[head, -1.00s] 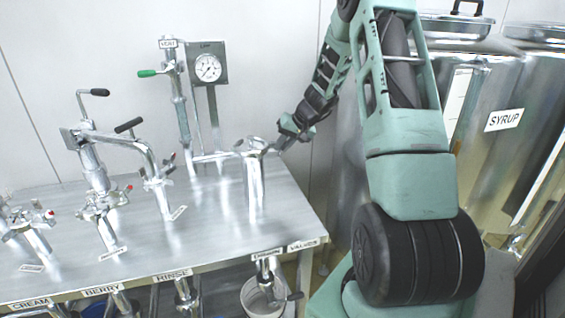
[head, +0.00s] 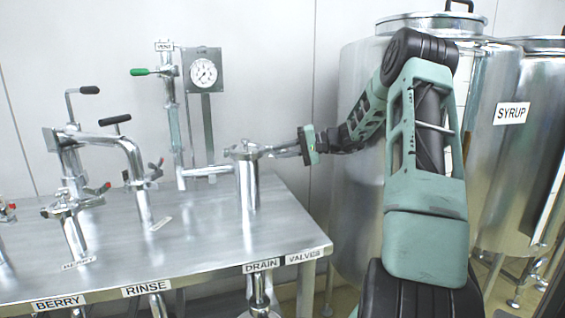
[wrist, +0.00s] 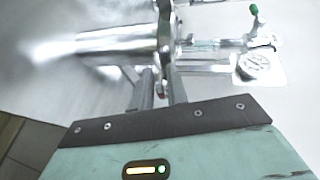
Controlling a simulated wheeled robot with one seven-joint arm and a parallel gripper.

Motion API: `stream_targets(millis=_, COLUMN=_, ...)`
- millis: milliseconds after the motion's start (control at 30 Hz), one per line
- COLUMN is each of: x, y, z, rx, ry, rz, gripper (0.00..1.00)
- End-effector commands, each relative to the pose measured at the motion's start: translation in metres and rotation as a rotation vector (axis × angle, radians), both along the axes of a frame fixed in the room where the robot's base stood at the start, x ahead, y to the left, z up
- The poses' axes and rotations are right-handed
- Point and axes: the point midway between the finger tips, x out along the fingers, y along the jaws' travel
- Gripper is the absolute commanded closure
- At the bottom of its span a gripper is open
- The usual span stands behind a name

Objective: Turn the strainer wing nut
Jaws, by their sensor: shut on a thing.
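The strainer is an upright shiny steel cylinder (head: 246,188) near the right end of the table in the head view. It lies sideways in the wrist view (wrist: 118,43). My gripper (head: 274,152) reaches it from the right, nearly level, with its fingertips at the clamp around the strainer's top (head: 243,150). In the wrist view my two fingers (wrist: 161,76) straddle a small part with a reddish tip at the clamp, which appears to be the wing nut (wrist: 161,93). The fingers are shut on it. Its exact shape and angle are mostly hidden.
A gauge (head: 204,72) and a green-handled vent valve (head: 146,72) stand behind the strainer, joined by pipe. A bent pipe with black handles (head: 115,138) stands left. Drain piping (head: 260,290) hangs below the table edge. Syrup tanks (head: 512,160) stand right.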

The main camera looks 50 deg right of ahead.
Motion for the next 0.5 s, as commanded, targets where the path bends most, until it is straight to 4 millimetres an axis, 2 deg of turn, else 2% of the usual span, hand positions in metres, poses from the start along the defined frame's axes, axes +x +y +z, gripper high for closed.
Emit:
stream_targets(millis=33, x=-0.0004, y=-0.0020, z=-0.0058, rx=0.030, ry=-0.017, rz=-0.005, gripper=1.00)
stream_targets(millis=500, x=0.0001, y=-0.0015, z=-0.0042, rx=0.186, ry=-0.114, rz=-0.004, gripper=1.00)
